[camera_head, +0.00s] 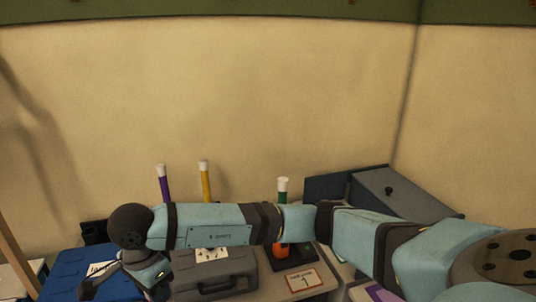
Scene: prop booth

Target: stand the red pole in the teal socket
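I see no red pole and no teal socket in the head view; my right arm covers much of the middle. That arm comes in from the right and reaches across to the left. At its far end my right gripper (121,276) hangs low over the blue case, partly cut by the lower edge, and its opening is not clear. My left gripper is out of view. A purple pole (163,186), a yellow pole (205,182) and a green pole (283,194), all white-tipped, stand upright behind my arm. Their lower ends are hidden.
A blue case (62,283) lies at lower left, a grey case (240,264) with a handle at its right. A dark block with an orange part (281,252) and a numbered card (302,281) follow. A grey slanted box (398,193) with a knob stands at right, near the wall.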

